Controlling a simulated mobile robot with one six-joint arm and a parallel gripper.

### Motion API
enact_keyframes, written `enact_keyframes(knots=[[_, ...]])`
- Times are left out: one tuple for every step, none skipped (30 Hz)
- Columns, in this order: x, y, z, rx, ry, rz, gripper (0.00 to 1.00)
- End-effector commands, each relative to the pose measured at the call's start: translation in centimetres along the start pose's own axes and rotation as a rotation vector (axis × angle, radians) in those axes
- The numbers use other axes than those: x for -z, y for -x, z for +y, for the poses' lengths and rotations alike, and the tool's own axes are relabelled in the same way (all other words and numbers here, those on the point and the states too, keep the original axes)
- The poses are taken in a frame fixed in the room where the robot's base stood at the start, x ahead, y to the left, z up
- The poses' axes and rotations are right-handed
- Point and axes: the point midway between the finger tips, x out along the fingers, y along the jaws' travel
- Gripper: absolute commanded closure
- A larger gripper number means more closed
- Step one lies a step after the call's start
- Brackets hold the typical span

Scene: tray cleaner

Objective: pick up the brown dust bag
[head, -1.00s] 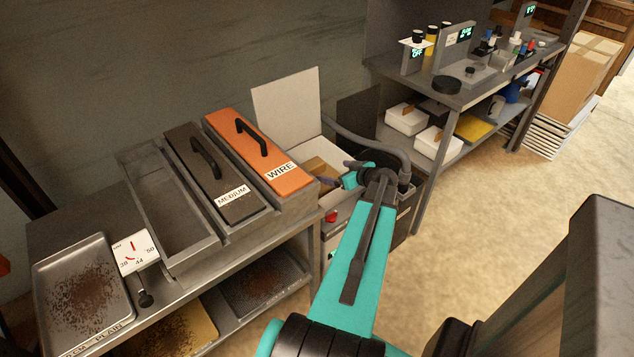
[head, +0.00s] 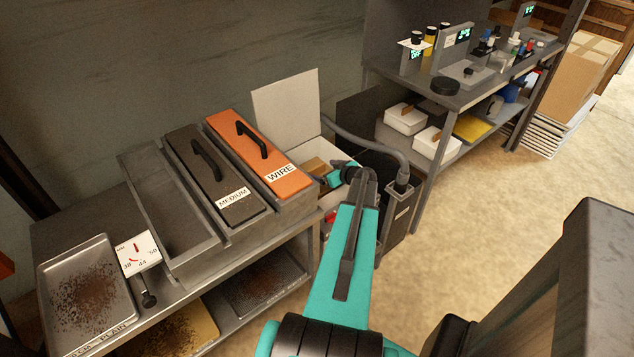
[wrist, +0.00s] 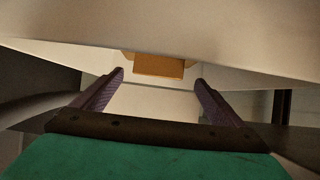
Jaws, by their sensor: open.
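The brown dust bag (head: 315,166) lies inside an open white bin (head: 291,155) behind the orange WIRE block. In the wrist view it shows as a small orange-brown block (wrist: 159,66) ahead of my gripper, centred between the fingers. My gripper (wrist: 161,80) is open and empty, its two dark fingers apart and short of the bag. In the head view my gripper (head: 327,181) is at the bin, partly hidden by my teal arm. The lower part of the bag is hidden.
The bin's raised lid (head: 287,105) stands behind it. A grey hose (head: 375,146) curves on the right to a dark canister (head: 402,205). The orange WIRE block (head: 257,153) is close on the left. A shelf rack (head: 425,185) stands to the right.

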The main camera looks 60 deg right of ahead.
Motion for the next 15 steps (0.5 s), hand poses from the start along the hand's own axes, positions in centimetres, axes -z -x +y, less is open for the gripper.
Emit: enact_keyframes(knots=[[-0.01, -0.06, 0.0, 0.0, 0.0, 0.0, 0.08], [-0.02, -0.06, 0.0, 0.0, 0.0, 0.0, 0.08], [-0.03, -0.04, 0.0, 0.0, 0.0, 0.0, 0.08], [-0.03, -0.03, 0.0, 0.0, 0.0, 0.0, 0.08], [-0.03, -0.03, 0.0, 0.0, 0.0, 0.0, 0.08], [-0.03, -0.02, 0.01, 0.0, 0.0, 0.0, 0.08], [-0.03, -0.02, 0.01, 0.0, 0.0, 0.0, 0.08], [-0.03, -0.01, 0.02, 0.0, 0.0, 0.0, 0.08], [-0.03, -0.02, 0.02, -0.001, 0.0, 0.0, 0.08], [-0.02, -0.05, 0.04, -0.001, -0.001, 0.0, 0.08], [-0.01, -0.09, 0.05, 0.0, -0.001, 0.0, 0.08], [0.01, -0.18, 0.07, 0.0, -0.001, 0.0, 0.08], [0.02, -0.28, 0.1, 0.0, -0.001, 0.0, 0.08], [0.04, -0.4, 0.13, 0.0, -0.001, 0.0, 0.08], [0.05, -0.6, 0.17, 0.0, -0.001, 0.0, 0.08]])
